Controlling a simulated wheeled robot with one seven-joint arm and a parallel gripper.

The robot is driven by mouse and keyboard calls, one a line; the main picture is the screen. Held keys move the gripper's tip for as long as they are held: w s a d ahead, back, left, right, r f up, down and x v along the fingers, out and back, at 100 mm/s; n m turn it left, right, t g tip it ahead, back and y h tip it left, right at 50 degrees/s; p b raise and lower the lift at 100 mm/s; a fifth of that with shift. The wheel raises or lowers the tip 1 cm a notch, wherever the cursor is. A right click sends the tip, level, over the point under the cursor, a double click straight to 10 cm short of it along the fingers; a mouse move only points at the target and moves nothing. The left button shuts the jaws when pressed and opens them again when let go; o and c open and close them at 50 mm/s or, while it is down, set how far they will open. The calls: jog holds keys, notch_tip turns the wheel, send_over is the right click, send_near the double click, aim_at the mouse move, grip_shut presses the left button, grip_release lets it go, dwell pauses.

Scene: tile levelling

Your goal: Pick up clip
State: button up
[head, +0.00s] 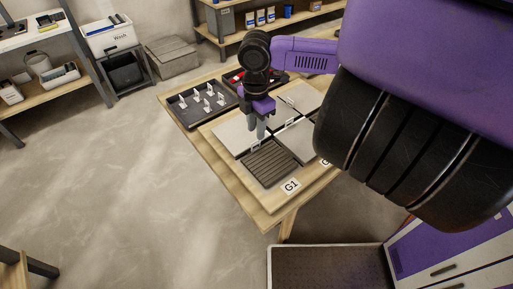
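Several small white clips (209,92) stand upright in a dark tray (184,122) at the far left of the wooden table. My gripper (257,133) points down over the tile board, to the right of and nearer than the tray. Its two grey fingers are close together. A small white clip-like piece (256,145) shows just below the fingertips, at the edge between a light tile (231,137) and a dark ribbed area (270,164). I cannot tell whether the fingers touch it.
A second dark tray with red items (236,77) lies behind my gripper. My arm hides the table's right side. The floor to the left is clear.

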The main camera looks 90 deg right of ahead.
jog(key=shift+a+f, duration=0.2)
jog(key=shift+f, duration=2.05)
grip_shut()
jog(key=shift+r, duration=0.1)
